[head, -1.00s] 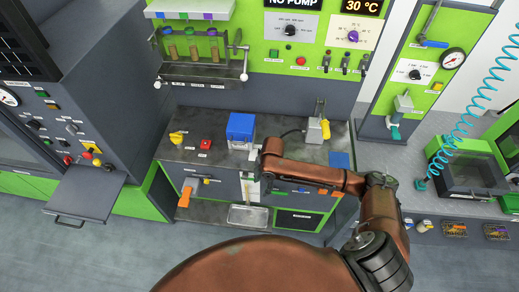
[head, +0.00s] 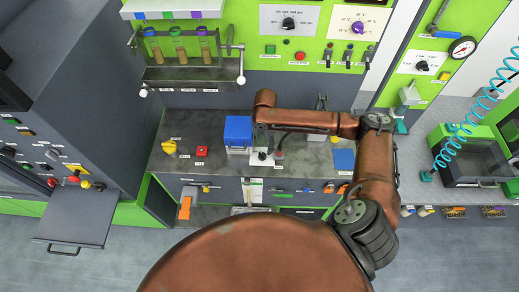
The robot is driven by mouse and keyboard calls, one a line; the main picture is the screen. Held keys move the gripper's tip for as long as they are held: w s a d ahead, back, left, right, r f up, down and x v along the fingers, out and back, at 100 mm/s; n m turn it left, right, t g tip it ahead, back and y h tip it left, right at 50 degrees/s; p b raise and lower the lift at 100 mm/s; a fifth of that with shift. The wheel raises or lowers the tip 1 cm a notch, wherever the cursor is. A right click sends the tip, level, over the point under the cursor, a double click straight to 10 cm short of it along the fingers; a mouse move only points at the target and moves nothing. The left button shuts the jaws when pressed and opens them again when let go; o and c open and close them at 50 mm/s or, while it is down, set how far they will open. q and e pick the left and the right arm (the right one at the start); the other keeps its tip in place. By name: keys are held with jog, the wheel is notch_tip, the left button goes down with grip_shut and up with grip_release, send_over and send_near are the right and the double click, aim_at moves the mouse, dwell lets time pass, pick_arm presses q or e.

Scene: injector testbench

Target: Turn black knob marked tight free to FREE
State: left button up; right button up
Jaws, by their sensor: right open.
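My right arm reaches in from the right. Its dark gripper (head: 269,150) points down over the bench top, just right of the blue box, and is open. A small dark knob-like part (head: 262,156) with a pale base shows by the fingertips, and a small reddish part is beside it. I cannot tell whether the gripper touches them. The lettering is too small to read, so I cannot confirm which knob is marked tight free. My left gripper is out of view.
The blue box (head: 238,132) stands close left of the gripper. A yellow handle (head: 169,147) and a red button (head: 202,151) are further left. A grey block-like fixture (head: 317,133) stands behind my arm. A tube rack (head: 180,50) hangs above the bench.

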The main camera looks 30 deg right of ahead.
aim_at(262, 154)
jog(key=shift+a+f, duration=0.2)
jog(key=shift+f, duration=0.95)
notch_tip(262, 154, down, 4)
jog(key=shift+w+a+r+p, duration=0.15)
jog(key=shift+p, duration=0.2)
jog(key=shift+f, duration=0.65)
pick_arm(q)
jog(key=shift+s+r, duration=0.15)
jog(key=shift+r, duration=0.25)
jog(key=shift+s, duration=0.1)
pick_arm(e)
jog(key=shift+c, duration=0.5)
jog(key=c, duration=1.1)
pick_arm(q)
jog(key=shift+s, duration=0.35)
pick_arm(e)
jog(key=shift+o, duration=0.2)
